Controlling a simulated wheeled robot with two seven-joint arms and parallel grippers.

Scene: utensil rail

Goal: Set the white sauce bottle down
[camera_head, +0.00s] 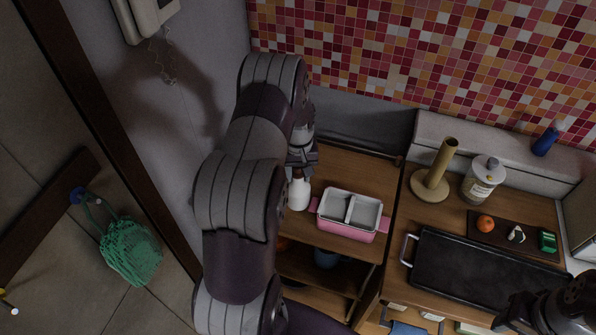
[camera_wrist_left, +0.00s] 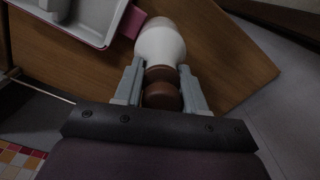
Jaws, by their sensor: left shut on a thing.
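The white sauce bottle (camera_head: 299,192) is upright at the left part of the wooden shelf top (camera_head: 322,168), just left of the pink-and-white divided box. It also shows in the left wrist view (camera_wrist_left: 160,45), with its brown cap between the fingers. My left gripper (camera_head: 302,160) is shut on the bottle's cap end; in the left wrist view its two grey fingers (camera_wrist_left: 160,88) flank the brown cap. Whether the bottle's base touches the wood cannot be told. My right gripper (camera_head: 515,318) shows only partly at the lower right corner, and its fingers are unclear.
The pink-and-white box (camera_head: 347,232) stands close to the bottle's right. Further right are a paper-towel stand (camera_head: 431,184), a labelled white bottle (camera_head: 482,182), a black griddle (camera_head: 480,272) and a dark tray (camera_head: 510,240). The wall is close on the left. Bare wood lies behind the box.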

